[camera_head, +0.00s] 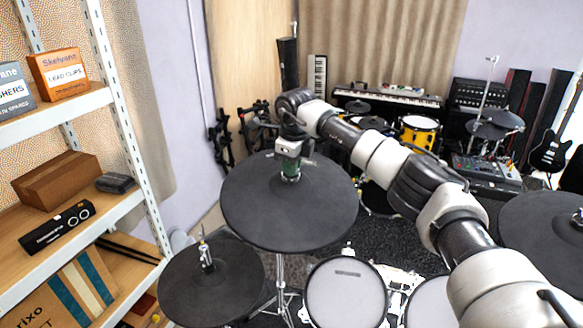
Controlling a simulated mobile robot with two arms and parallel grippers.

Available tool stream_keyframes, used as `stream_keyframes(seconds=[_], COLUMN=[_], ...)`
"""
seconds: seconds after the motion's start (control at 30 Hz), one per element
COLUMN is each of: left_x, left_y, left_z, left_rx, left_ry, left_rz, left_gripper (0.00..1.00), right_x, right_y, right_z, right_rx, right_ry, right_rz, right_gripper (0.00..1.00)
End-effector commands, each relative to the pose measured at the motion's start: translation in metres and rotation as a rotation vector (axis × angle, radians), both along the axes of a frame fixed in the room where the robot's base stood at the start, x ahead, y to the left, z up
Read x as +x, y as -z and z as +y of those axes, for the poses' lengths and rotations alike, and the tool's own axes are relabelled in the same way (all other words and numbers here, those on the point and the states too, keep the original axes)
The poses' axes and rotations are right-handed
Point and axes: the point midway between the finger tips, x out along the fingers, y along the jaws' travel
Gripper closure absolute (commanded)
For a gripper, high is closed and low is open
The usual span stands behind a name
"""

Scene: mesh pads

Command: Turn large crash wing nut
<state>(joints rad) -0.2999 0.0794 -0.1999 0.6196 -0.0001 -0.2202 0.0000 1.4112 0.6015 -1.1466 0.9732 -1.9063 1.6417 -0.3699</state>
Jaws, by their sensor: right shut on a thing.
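The large crash (320,205) is a wide dark cymbal pad on a silver stand in the middle of the view. My right arm comes in from the lower right and bends down over this pad. My right gripper (290,172) points down at the pad's centre and is shut on the wing nut there. The wing nut itself is hidden by the gripper, so its angle cannot be told. My left gripper is not in view.
A smaller cymbal pad (215,286) with a bare post is at the lower left. Another pad (548,232) is at the right edge, and a drum pad (346,294) is below. Metal shelves (125,110) with boxes stand at the left.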

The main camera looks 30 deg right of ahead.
Motion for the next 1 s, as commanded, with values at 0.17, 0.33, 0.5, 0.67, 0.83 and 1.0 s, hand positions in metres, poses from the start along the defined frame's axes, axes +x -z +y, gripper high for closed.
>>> stream_keyframes(seconds=[0.17,0.33,0.5,0.67,0.83,1.0], left_x=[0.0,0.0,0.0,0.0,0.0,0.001], left_y=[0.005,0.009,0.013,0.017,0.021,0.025], left_z=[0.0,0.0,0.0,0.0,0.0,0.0], left_rx=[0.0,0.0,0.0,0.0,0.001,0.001], left_ry=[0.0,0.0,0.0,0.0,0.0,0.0], left_rz=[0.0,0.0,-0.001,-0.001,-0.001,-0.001], left_gripper=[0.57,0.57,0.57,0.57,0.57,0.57], right_x=[0.002,0.002,0.002,0.002,0.002,0.002], right_y=[-0.005,-0.005,-0.005,-0.006,-0.005,-0.006], right_z=[-0.001,-0.001,-0.001,-0.001,-0.001,-0.001], right_rx=[0.02,0.037,0.054,0.071,0.089,0.106], right_ry=[0.17,0.329,0.489,0.641,0.801,0.963], right_rz=[-0.017,-0.02,-0.024,-0.026,-0.029,-0.031], right_gripper=[1.0,1.0,1.0,1.0,1.0,1.0])
